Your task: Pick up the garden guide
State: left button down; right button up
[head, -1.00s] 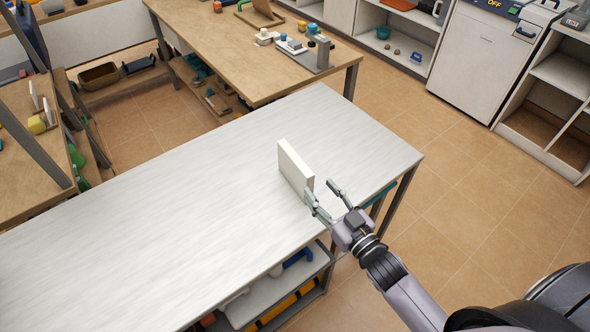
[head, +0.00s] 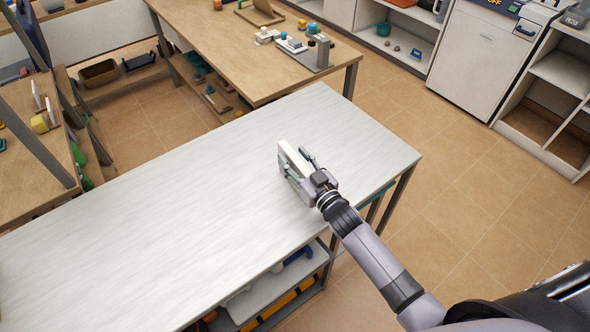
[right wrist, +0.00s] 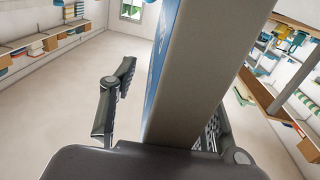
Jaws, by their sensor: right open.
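The garden guide (head: 289,152) looks like a pale, upright book standing on the light table (head: 200,190), near its right part. My right gripper (head: 294,161) is open, with its fingers on either side of the book. In the right wrist view the book (right wrist: 195,70) rises between the fingers, with a pale edge and a blue cover side. The left finger (right wrist: 110,98) shows a gap to the book. The other finger is partly hidden behind the book, so I cannot tell if it touches. My left gripper is not in view.
The tabletop around the book is clear. A wooden workbench (head: 220,45) with small tools stands behind. A shelf below the table holds several items (head: 285,270). White cabinets (head: 480,55) stand at the back right, with open tiled floor (head: 465,190) before them.

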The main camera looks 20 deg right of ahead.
jog(key=shift+c, duration=0.4)
grip_shut()
jog(key=shift+r, duration=0.1)
dwell(0.4)
